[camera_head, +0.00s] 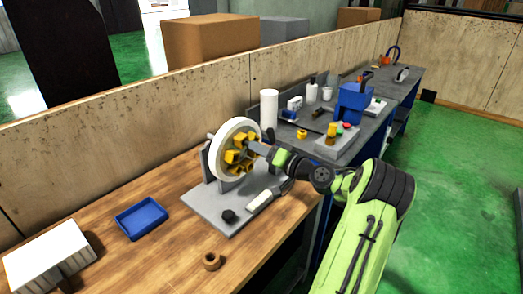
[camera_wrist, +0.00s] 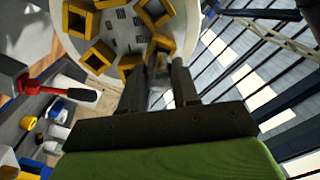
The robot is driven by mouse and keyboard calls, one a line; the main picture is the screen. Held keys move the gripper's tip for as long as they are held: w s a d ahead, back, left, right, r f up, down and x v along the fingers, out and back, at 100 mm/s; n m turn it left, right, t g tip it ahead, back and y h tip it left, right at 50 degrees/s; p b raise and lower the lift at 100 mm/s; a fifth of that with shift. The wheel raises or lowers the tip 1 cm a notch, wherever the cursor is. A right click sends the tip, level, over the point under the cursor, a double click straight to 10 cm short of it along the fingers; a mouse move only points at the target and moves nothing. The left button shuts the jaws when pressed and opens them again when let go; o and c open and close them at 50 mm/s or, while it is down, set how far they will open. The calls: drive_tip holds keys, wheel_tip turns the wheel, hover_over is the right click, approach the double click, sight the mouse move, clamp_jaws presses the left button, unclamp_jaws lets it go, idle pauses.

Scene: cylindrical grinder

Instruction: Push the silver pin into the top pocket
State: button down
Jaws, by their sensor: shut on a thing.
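A white disc (camera_head: 219,142) with several yellow square pockets on its face stands upright on a grey stand. Its top pocket (camera_head: 241,139) shows in the head view. My gripper (camera_head: 254,148) is at the right side of the disc face, close to the upper pockets. In the wrist view, my gripper (camera_wrist: 158,77) is shut on the silver pin (camera_wrist: 160,66), seen small between the dark fingers. The pin's far end is at or very near a yellow pocket (camera_wrist: 160,44). The fingers hide part of the pin, and I cannot tell how deep it sits.
The grey base plate (camera_head: 213,213) carries a black knob (camera_head: 229,215) and a white cylinder (camera_head: 260,202). A blue tray (camera_head: 141,218), a brown ring (camera_head: 211,261) and a white ribbed box (camera_head: 48,258) sit on the wooden bench. A cluttered grey bench adjoins behind.

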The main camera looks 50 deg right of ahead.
drive_tip(key=shift+w, duration=1.15)
drive_tip(key=c, duration=0.8)
unclamp_jaws()
drive_tip(key=shift+a, duration=0.1)
drive_tip(key=shift+o, duration=0.2)
drive_tip(key=shift+s, duration=0.1)
drive_tip(key=s+d, duration=0.1)
drive_tip(key=s, duration=1.4)
drive_tip(key=shift+s+d, duration=0.15)
drive_tip(key=shift+s, duration=0.15)
drive_tip(key=shift+w, duration=0.1)
